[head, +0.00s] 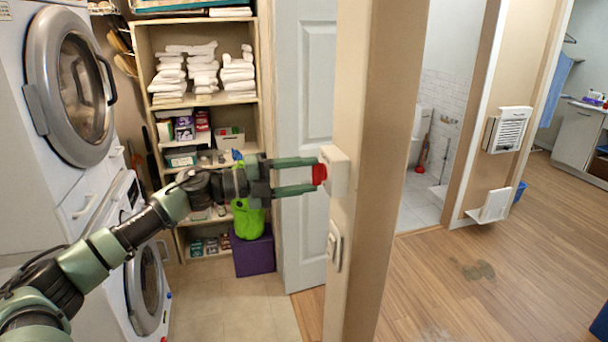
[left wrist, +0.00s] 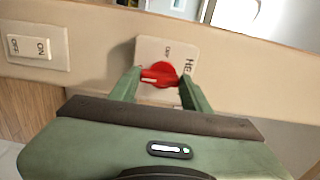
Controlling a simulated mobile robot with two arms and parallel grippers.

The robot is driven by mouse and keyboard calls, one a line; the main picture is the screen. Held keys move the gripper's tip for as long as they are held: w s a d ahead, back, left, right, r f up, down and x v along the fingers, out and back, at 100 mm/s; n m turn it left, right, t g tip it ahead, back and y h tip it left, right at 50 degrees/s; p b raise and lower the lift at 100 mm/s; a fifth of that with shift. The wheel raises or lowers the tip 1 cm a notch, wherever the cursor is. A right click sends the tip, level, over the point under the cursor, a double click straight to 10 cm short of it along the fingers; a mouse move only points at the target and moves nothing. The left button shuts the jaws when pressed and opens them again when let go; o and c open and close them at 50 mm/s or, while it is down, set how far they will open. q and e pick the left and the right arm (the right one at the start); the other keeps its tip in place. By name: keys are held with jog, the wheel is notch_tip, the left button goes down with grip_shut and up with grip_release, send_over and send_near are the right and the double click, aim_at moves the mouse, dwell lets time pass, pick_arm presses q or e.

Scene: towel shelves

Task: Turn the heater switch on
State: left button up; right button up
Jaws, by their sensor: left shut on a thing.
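The heater switch is a white plate (head: 338,168) on the narrow end of a wall, with a red knob (head: 319,174) on it. In the left wrist view the plate (left wrist: 150,47) has partly hidden lettering, and the red knob (left wrist: 163,72) has a pale mark on its left side. My left gripper (head: 316,174) reaches in from the left and is shut on the knob, one finger on each side. It also shows in the left wrist view (left wrist: 161,82). My right gripper is not in view.
A second white switch (head: 334,246) sits lower on the same wall; its ON and OFF marks show in the left wrist view (left wrist: 31,47). Shelves (head: 255,85) with towels and stacked washing machines (head: 20,110) stand left. Open wooden floor (head: 455,285) lies right.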

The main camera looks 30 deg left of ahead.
pick_arm(q)
jog(key=o, duration=1.4)
jog(key=shift+c, duration=0.2)
jog(key=shift+s+a+f+b, duration=0.2)
jog(key=shift+b, duration=0.15)
jog(key=b+v, duration=0.4)
jog(key=v, duration=0.3)
jog(key=shift+r+b, duration=0.15)
jog(key=shift+b, duration=0.15)
